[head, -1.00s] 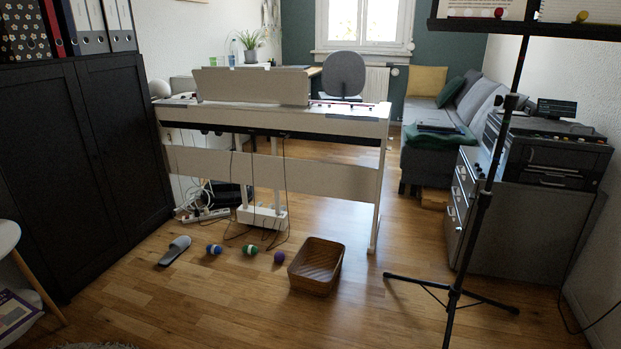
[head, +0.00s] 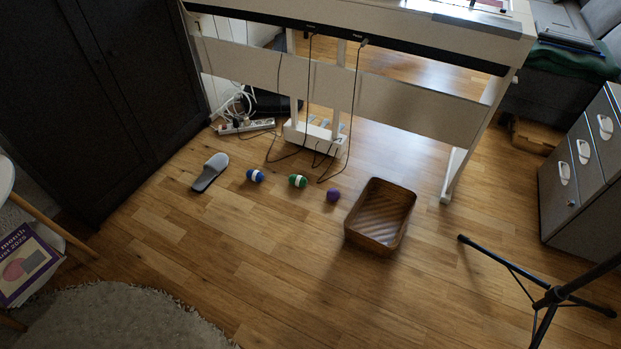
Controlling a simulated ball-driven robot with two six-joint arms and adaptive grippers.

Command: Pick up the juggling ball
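Three small ball-like things lie in a row on the wooden floor in front of the piano. The purple ball (head: 333,195) is plain and round and lies just left of the basket. The green one with a white band (head: 298,181) and the blue one with a white band (head: 255,175) look slightly elongated and lie further left. I cannot tell for sure which is called the juggling ball; the purple one looks most like a plain ball. Nothing covers them. Neither of my grippers is in view.
A brown basket (head: 380,216) stands right of the purple ball. A grey slipper (head: 210,172) lies left of the blue one. Cables hang from the piano (head: 400,85) behind. A black tripod stand (head: 552,297) is at right, a rug (head: 110,318) at lower left. Floor in front is clear.

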